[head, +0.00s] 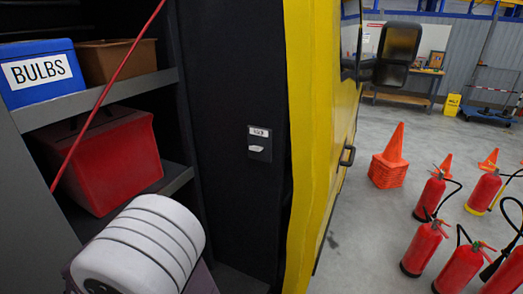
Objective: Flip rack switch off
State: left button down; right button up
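The rack switch (259,143) is a small dark plate on the black inner wall of the vehicle compartment, near the middle of the head view. It has a small white label at the top and a pale lever or rocker below it. The label is too small to read, and I cannot tell whether the switch is on or off. Nothing is touching it. Neither of my grippers shows in the head view.
Left shelves hold a blue BULBS bin (42,74), a brown bin (115,61) and a red box (103,158). A thin red line (108,95) crosses them. Right of the yellow vehicle edge (308,140) stand orange cones (390,160) and several fire extinguishers (425,245).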

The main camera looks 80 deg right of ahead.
aim_at(255, 148)
jog(key=z, duration=2.65)
